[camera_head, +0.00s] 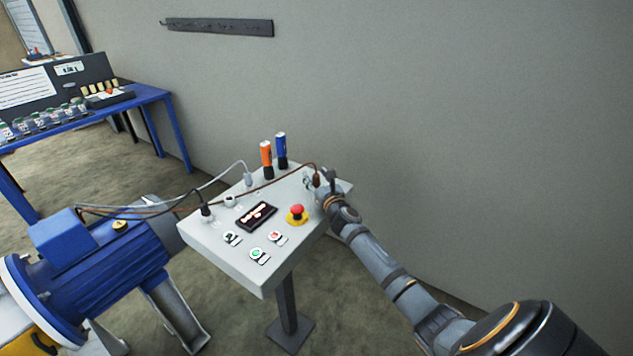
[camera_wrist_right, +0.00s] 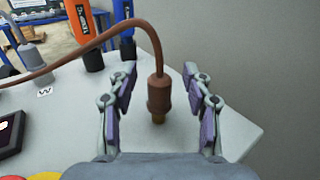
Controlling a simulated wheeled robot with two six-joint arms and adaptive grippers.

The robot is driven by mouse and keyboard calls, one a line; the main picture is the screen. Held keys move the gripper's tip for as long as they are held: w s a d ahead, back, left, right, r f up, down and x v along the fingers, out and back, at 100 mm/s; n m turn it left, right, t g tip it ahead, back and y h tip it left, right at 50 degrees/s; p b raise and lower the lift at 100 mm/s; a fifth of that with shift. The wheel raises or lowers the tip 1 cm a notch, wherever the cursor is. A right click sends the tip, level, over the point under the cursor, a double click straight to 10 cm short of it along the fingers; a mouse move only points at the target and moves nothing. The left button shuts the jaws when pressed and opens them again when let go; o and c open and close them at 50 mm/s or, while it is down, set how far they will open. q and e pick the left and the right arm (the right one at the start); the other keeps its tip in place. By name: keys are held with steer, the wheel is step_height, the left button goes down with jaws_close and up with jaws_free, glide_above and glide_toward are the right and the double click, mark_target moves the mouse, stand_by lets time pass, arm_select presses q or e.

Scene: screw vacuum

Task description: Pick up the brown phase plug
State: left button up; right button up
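The brown phase plug (camera_wrist_right: 158,92) stands between the two fingers of my right gripper (camera_wrist_right: 158,100) in the right wrist view. Gaps show on both sides of it, so the fingers are open around it and not touching it. Its brown cable arches up from its top and runs left. In the head view the plug (camera_head: 317,181) is small at the right side of the grey control panel (camera_head: 245,235), with my right gripper (camera_head: 322,184) beside it. Whether the plug's lower tip sits in a socket is hard to tell. My left gripper is not in view.
A grey plug (camera_head: 248,179) and a black plug (camera_head: 205,210) are on the panel. An orange tool (camera_head: 266,153) and a blue tool (camera_head: 281,148) stand at its back edge. A red emergency button (camera_head: 297,212) is near my right gripper. A blue motor (camera_head: 95,262) is at left.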

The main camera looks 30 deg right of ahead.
mark_target(316, 174)
jaws_close()
step_height(316, 174, up, 9)
steer(key=p, duration=0.6)
steer(key=shift+r, duration=0.45)
